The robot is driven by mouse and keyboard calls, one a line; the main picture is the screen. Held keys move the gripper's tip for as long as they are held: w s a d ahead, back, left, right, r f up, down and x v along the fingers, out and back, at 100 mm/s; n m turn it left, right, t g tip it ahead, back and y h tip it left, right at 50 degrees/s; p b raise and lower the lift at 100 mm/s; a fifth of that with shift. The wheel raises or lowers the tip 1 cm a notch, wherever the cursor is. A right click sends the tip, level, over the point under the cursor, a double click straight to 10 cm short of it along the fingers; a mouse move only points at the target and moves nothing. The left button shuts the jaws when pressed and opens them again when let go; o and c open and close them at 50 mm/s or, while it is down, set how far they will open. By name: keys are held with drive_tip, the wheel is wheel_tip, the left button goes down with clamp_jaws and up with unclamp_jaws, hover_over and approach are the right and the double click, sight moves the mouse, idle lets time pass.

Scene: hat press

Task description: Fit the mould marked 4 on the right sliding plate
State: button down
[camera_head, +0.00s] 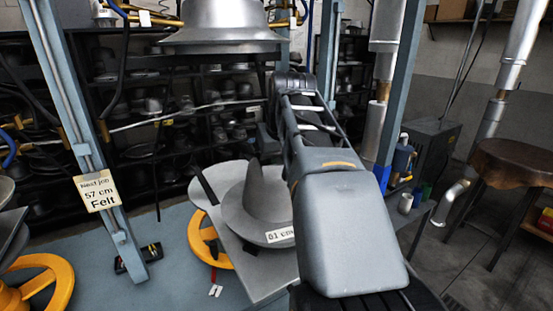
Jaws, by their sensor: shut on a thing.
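A flat grey sliding plate (255,278) lies low in the middle of the view. On it sits a wide-brimmed grey hat-shaped mould (262,205) with a pointed crown and a label reading "61 cm" (280,235). I see no marking 4 on any mould. My arm crosses the view from the bottom right and covers the right side of this mould and part of the plate. My gripper cannot be made out; my own arm links are where it might show. What it holds cannot be seen.
A shiny upper press head (222,38) hangs above the plate between blue-grey posts. A post tag (96,190) reads "Next job 57 cm Felt". Yellow handwheels (200,240) stand below and left. Dark shelves (150,160) stand behind. A brown-topped stand (512,165) is at right, with open floor before it.

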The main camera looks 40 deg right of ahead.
drive_tip(key=shift+f+b, duration=0.45)
idle(0.4)
drive_tip(key=c, duration=1)
unclamp_jaws()
drive_tip(key=shift+o, duration=0.2)
drive_tip(key=shift+f, duration=0.2)
drive_tip(key=p+v, duration=0.1)
drive_tip(key=v, duration=1.3)
drive_tip(key=shift+s, duration=0.1)
